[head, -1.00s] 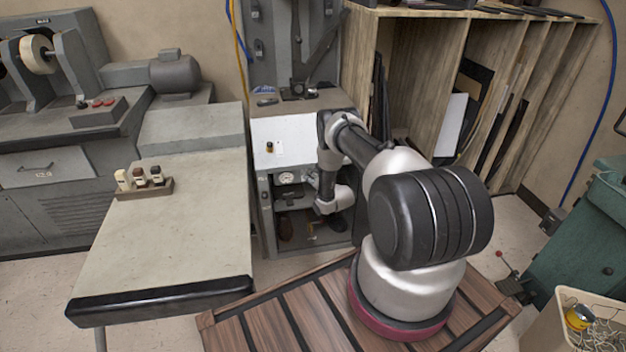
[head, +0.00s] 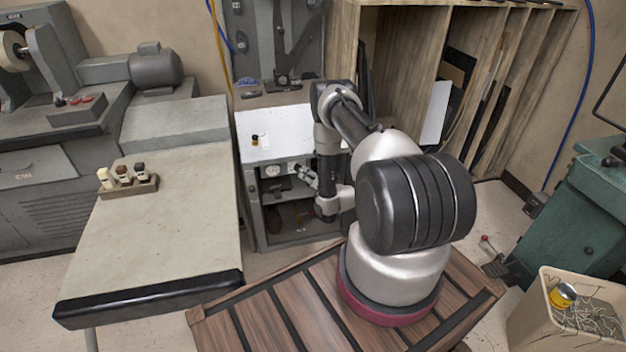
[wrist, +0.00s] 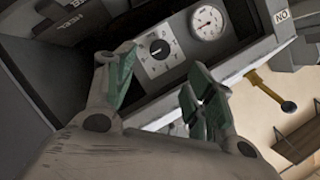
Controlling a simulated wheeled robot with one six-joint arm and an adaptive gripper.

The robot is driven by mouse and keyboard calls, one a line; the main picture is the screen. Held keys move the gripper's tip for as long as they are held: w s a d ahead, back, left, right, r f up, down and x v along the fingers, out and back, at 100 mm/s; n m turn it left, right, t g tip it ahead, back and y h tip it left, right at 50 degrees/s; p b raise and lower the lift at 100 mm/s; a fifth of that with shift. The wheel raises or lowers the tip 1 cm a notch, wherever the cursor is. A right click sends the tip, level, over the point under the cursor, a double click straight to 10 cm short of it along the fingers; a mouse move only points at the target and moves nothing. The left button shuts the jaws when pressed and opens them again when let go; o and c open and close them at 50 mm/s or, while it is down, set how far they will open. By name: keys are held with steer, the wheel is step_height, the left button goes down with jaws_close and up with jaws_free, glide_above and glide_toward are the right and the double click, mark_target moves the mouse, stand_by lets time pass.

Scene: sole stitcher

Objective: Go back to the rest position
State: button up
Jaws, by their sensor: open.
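My gripper (wrist: 165,95) shows large in the wrist view, its two green-padded fingers apart with nothing between them. Beyond the fingers is a grey machine panel with a black dial (wrist: 159,49) and a round white gauge (wrist: 207,23). In the head view my gripper (head: 306,177) is small, in front of the sole stitcher (head: 250,205) and near its gauge. My arm is folded, with its elbow raised. Whether the fingers touch the panel cannot be told.
A grey worktable (head: 165,235) stands to the left, with a small rack of bottles (head: 130,186) on it. A wooden shelf unit (head: 405,75) stands behind my arm. A green machine (head: 570,215) and a bin with a yellow can (head: 545,320) are to the right.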

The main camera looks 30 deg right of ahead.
steer(key=shift+v, duration=1.05)
steer(key=s+f+n+g, duration=0.3)
steer(key=s+f+g, duration=0.5)
steer(key=s+f, duration=0.3)
steer(key=s+r+g, duration=0.3)
steer(key=s, duration=0.2)
steer(key=s+a+r+n+g, duration=0.1)
steer(key=s+a+r+g, duration=0.15)
steer(key=r, duration=0.95)
steer(key=s+a+r+n+g, duration=0.15)
steer(key=s+r, duration=0.25)
steer(key=r, duration=0.8)
steer(key=s+a+r+n+g, duration=0.1)
steer(key=s+r+g, duration=0.15)
steer(key=r, duration=0.95)
steer(key=s+a+r+n+t, duration=0.1)
steer(key=s+a+r+t, duration=0.1)
steer(key=s+r, duration=0.3)
steer(key=s+a+r+n+t, duration=0.1)
steer(key=s+a+r, duration=0.3)
steer(key=r, duration=0.9)
steer(key=s+a+r+n+t, duration=0.1)
steer(key=s+a+r+t, duration=0.2)
steer(key=s+r, duration=0.3)
step_height(320, 180, up, 4)
steer(key=shift+s+f+t, duration=0.1)
steer(key=shift+s+t, duration=0.1)
steer(key=shift+t, duration=0.35)
